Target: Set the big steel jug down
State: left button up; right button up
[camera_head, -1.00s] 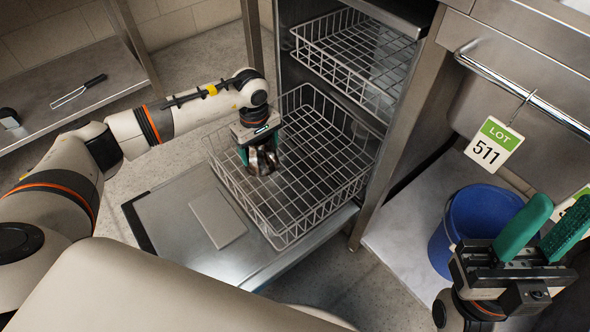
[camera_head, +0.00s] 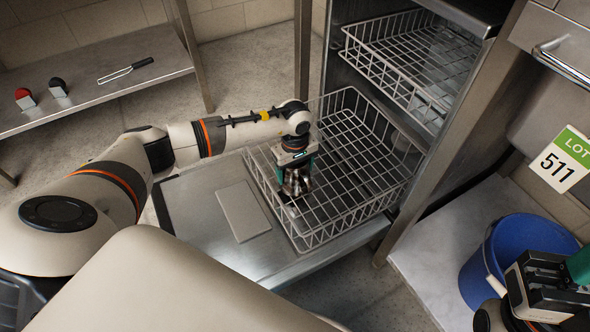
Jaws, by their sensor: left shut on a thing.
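The big steel jug (camera_head: 297,184) is a shiny, rounded metal vessel, held low at the near-left part of the lower wire basket (camera_head: 377,208). My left gripper (camera_head: 296,168) points down from above and is shut on the jug's upper part, hiding its top. I cannot tell whether the jug's base touches the basket wires. My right gripper (camera_head: 567,272) is at the lower right edge, partly cut off, in front of a blue bucket. One green finger shows, and its opening is not clear.
The lower basket looks otherwise empty, over a lowered steel door (camera_head: 195,218) bearing a flat grey slab (camera_head: 243,211). An empty upper basket (camera_head: 425,98) overhangs at the back right. A blue bucket (camera_head: 510,250) stands right. A steel shelf (camera_head: 160,62) holds a fork and two small items.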

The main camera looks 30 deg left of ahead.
pick_arm(q)
jog(key=shift+f, duration=0.1)
jog(key=o, duration=1.1)
